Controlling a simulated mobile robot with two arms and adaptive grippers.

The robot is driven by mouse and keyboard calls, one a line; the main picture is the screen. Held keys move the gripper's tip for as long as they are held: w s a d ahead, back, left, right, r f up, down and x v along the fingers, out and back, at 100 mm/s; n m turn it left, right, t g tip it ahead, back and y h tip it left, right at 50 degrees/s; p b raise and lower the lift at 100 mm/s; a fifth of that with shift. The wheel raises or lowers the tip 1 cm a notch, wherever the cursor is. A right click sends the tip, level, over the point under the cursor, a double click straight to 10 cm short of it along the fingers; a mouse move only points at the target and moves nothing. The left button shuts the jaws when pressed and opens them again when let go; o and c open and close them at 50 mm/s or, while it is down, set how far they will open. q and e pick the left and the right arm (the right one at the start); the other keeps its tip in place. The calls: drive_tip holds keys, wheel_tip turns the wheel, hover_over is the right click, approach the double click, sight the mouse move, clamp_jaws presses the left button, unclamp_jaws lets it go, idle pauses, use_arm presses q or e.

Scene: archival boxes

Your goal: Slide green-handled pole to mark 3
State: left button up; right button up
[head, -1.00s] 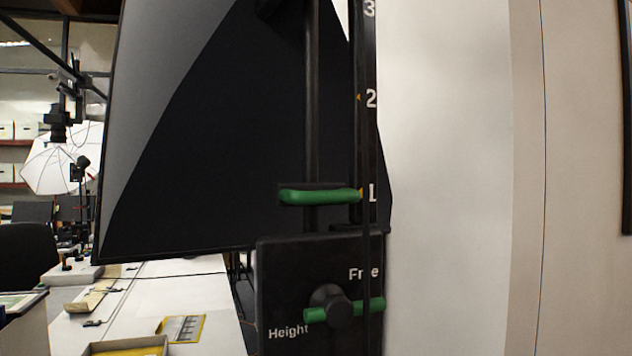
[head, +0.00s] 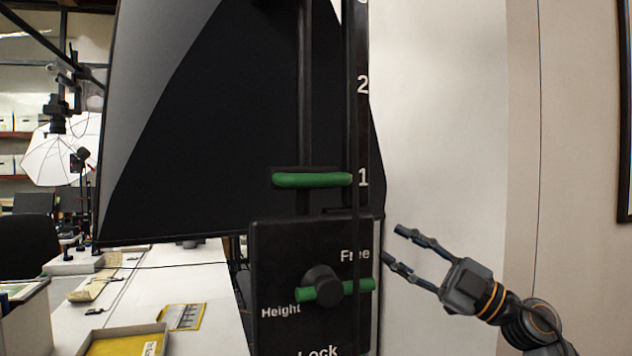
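The pole (head: 304,90) stands upright with a green handle (head: 312,180) across it, level with mark 1 (head: 363,177) on the dark scale post. Mark 2 (head: 362,85) is above it; mark 3 is nearly all cut off by the top edge. Below is a black box with a knob (head: 321,286) whose green lever (head: 358,286) lies roughly level, pointing right, below the word "Free"; "Lock" shows lower down. My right gripper (head: 391,243) is open and empty, right of the box and apart from both green parts. My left gripper is not in view.
A large dark panel (head: 240,130) stands behind the pole. A white table (head: 215,295) at left holds an open tray (head: 90,347) and flat papers. A pale wall (head: 440,130) is to the right. The space in front of the handle looks clear.

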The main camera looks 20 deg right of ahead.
drive_tip(key=s+a+r+n+g, duration=0.5)
drive_tip(key=s+r, duration=0.4)
drive_tip(key=s, duration=0.5)
drive_tip(key=n+t+h, duration=0.2)
drive_tip(key=t+h, duration=0.1)
approach(328, 179)
drive_tip(key=p+x, duration=0.5)
drive_tip(key=x, duration=0.5)
drive_tip(key=shift+p, duration=0.3)
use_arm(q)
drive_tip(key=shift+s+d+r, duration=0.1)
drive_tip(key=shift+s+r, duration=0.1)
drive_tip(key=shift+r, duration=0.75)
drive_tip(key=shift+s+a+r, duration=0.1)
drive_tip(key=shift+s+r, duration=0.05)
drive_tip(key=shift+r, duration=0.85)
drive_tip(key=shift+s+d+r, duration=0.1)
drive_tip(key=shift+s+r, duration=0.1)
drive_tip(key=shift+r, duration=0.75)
use_arm(e)
drive_tip(key=shift+w+a, duration=0.4)
drive_tip(key=shift+a, duration=0.15)
drive_tip(key=shift+c, duration=0.4)
clamp_jaws()
